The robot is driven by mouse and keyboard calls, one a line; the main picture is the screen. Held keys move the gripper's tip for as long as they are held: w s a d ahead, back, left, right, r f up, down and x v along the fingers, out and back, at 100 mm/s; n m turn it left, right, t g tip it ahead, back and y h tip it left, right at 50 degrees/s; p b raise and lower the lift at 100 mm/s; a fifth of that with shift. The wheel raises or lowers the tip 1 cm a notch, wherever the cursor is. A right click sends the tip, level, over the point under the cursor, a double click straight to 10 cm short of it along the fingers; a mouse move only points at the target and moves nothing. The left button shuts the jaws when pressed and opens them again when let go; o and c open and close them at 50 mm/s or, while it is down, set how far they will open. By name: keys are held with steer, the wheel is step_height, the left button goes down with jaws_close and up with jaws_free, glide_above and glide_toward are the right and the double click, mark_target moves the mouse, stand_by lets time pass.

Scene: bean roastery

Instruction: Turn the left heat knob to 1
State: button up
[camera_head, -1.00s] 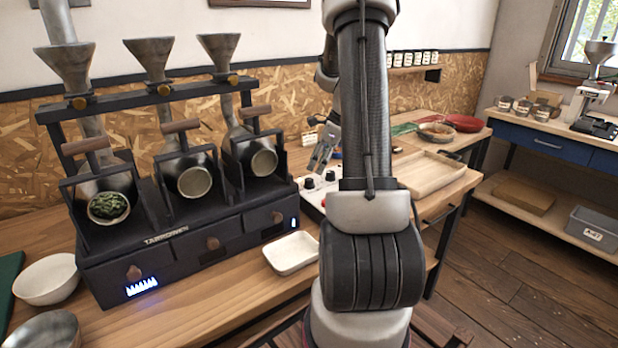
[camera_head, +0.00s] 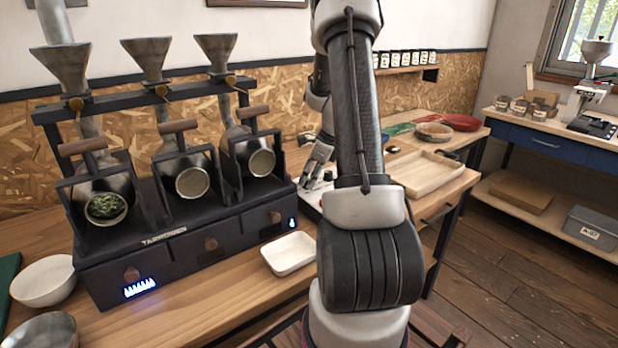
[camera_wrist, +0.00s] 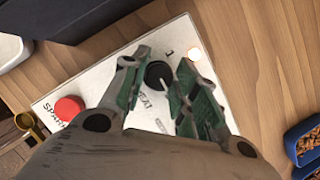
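A white control panel (camera_wrist: 95,75) lies on the wooden bench in the wrist view, and its edge shows in the head view (camera_head: 308,205). A black knob (camera_wrist: 157,74) with a pale pointer line stands on it, beside lettering that partly reads "EAT" and near an "L". My gripper (camera_wrist: 160,72) is over the panel with its fingers apart, one on each side of this knob. I cannot tell whether either finger touches it. A red button (camera_wrist: 69,108) sits near the "SPAR…" lettering. In the head view my gripper (camera_head: 310,175) hides most of the panel.
A dark three-drum roaster (camera_head: 190,240) stands left of the panel, with blue-white flame marks lit at its lower left. A white dish (camera_head: 290,253) lies in front of it. A wooden tray (camera_head: 428,175) is at the right. Blue containers (camera_wrist: 303,145) show at the wrist view's right edge.

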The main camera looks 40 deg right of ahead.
steer(key=shift+n, duration=0.3)
steer(key=n+g, duration=0.1)
steer(key=n, duration=0.1)
steer(key=n+y, duration=0.1)
steer(key=n, duration=0.2)
steer(key=shift+w+g, duration=0.15)
steer(key=shift+g, duration=0.25)
steer(key=n+g, duration=0.1)
steer(key=n, duration=0.2)
steer(key=n+g, duration=0.1)
steer(key=n, duration=0.2)
steer(key=shift+w+d+n, duration=0.1)
steer(key=shift+n, duration=0.3)
steer(key=n+g, duration=0.1)
steer(key=n, duration=0.2)
steer(key=n+g, duration=0.1)
steer(key=n, duration=0.2)
steer(key=shift+w+g+h, duration=0.15)
steer(key=shift+g+h, duration=0.15)
steer(key=shift+h, duration=0.1)
steer(key=n, duration=0.2)
steer(key=n+g+h, duration=0.1)
steer(key=n, duration=0.2)
steer(key=shift+a+h, duration=0.2)
steer(key=shift+h, duration=0.1)
steer(key=shift+n, duration=0.3)
steer(key=o, duration=1)
steer(key=shift+c, duration=0.2)
